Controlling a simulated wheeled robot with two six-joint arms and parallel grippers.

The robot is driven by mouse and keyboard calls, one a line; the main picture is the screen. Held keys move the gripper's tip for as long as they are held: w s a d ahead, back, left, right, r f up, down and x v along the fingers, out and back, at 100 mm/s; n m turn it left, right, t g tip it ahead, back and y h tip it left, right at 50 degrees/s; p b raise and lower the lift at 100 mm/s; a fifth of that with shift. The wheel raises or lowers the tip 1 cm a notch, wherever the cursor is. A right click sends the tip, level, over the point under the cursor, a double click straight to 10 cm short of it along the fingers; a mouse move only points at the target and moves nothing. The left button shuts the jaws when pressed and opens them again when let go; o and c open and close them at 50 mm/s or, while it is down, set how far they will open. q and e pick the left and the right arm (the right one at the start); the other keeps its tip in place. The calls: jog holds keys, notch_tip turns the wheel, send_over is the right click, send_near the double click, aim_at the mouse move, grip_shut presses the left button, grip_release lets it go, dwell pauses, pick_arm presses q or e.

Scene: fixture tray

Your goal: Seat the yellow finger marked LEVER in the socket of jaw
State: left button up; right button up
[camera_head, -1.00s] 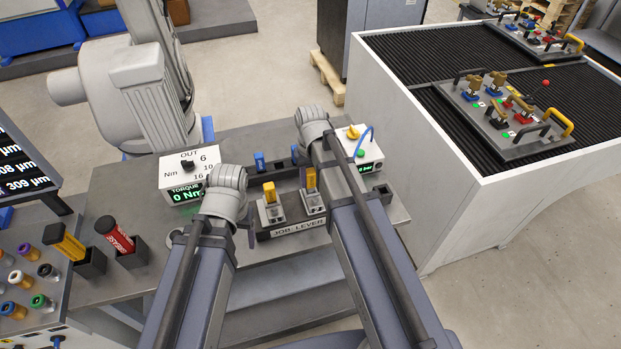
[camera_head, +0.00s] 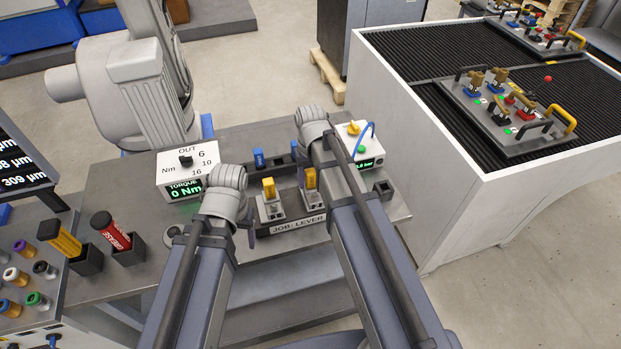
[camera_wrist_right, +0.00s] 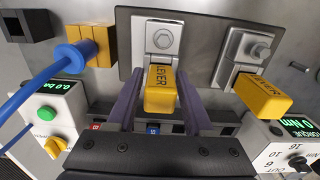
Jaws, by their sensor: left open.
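A black fixture labelled JOB LEVER (camera_head: 298,225) stands on the bench with two grey metal jaws, each with an upright yellow finger. The right jaw's finger, marked LEVER (camera_wrist_right: 161,90), stands between the dark purple fingertips of my right gripper (camera_wrist_right: 161,78), which looks shut on it. Its lower end meets the metal jaw (camera_wrist_right: 162,38); how deep it sits is hidden. The other yellow LEVER finger (camera_wrist_right: 263,96) is in the neighbouring jaw (camera_wrist_right: 247,48) and also shows in the head view (camera_head: 269,188). My left gripper (camera_head: 246,232) is left of the fixture, open, with its fingertips partly hidden.
A torque box (camera_head: 187,172) stands behind my left gripper. A pressure box (camera_head: 360,147) with a blue hose stands right of the fixture. An empty dark socket block (camera_head: 383,188) sits at the bench's right. Grease tube (camera_head: 110,229) and yellow tube (camera_head: 64,240) stand at left.

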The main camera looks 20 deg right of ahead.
jog(key=shift+o, duration=1.4)
jog(key=shift+r, duration=0.15)
notch_tip(320, 180, up, 8)
jog(key=p, duration=0.8)
jog(key=shift+f, duration=0.2)
jog(key=shift+f, duration=0.1)
